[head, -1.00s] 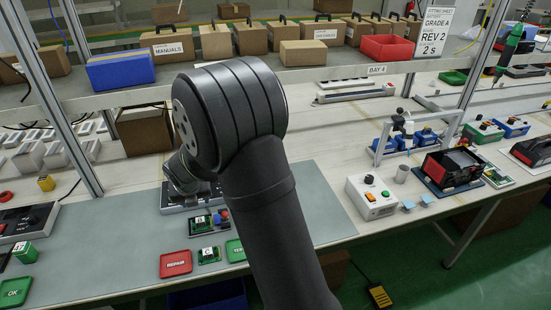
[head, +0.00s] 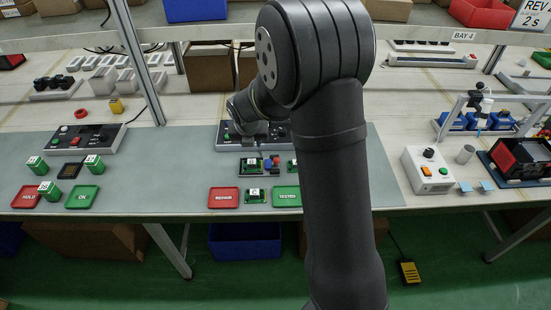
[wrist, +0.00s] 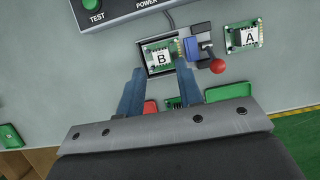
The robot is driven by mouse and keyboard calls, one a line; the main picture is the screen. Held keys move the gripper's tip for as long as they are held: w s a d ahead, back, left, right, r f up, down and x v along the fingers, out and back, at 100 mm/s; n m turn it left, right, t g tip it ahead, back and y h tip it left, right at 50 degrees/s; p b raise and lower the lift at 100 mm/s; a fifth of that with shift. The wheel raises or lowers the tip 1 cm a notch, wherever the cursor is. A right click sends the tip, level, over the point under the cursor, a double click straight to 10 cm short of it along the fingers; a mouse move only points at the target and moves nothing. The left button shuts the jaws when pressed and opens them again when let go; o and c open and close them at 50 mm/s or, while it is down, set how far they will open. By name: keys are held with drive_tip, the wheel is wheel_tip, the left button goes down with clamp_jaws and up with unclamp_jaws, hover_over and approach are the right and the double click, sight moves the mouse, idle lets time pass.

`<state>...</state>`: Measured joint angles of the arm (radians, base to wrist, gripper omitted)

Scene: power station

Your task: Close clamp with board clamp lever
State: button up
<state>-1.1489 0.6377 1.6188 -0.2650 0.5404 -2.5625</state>
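The board clamp fixture shows in the wrist view with a green board marked B (wrist: 160,57) in it. A blue clamp block (wrist: 191,48) stands at the board's right edge. The clamp lever with its red knob (wrist: 217,66) lies to the right of the block. In the head view the red knob (head: 276,160) shows beside my arm. My gripper (wrist: 159,69) is open and empty, its two blue-grey fingers on either side of board B's near edge in the picture. The lever is outside the fingers, right of the right one. I cannot tell the fingers' height.
A green board marked A (wrist: 242,37) lies right of the lever. A tester box with a green TEST button (wrist: 90,5) is beyond the fixture. A red REPAIR tray (head: 223,198), a board (head: 255,196) and a green TESTED tray (head: 287,197) lie at the mat's front.

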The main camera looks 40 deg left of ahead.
drive_tip(key=d, duration=0.1)
drive_tip(key=d+m, duration=0.1)
drive_tip(key=w+h, duration=0.1)
drive_tip(key=shift+w+d+r+m+g, duration=0.1)
drive_tip(key=shift+d+r+m+g, duration=0.15)
drive_tip(key=shift+d+m+g, duration=0.15)
clamp_jaws()
wheel_tip(320, 180, up, 2)
drive_tip(key=m+g+h, duration=0.1)
drive_tip(key=m+g, duration=0.3)
hover_over(276, 162)
drive_tip(key=s+d, duration=0.1)
drive_tip(key=s, duration=0.2)
drive_tip(key=shift+s+d+r, duration=0.3)
drive_tip(key=shift+d+r, duration=0.1)
drive_tip(key=shift+r, duration=0.05)
drive_tip(key=f, duration=0.3)
drive_tip(key=s+f, duration=0.1)
drive_tip(key=f, duration=0.2)
drive_tip(key=a+f, duration=0.1)
drive_tip(key=f, duration=0.3)
drive_tip(key=shift+s, duration=0.35)
drive_tip(key=w, duration=0.2)
drive_tip(key=shift+w+a+r, duration=0.2)
drive_tip(key=shift+w+r, duration=0.1)
drive_tip(key=shift+w+a+r, duration=0.15)
drive_tip(key=shift+w+a, duration=0.05)
drive_tip(key=shift+w, duration=0.5)
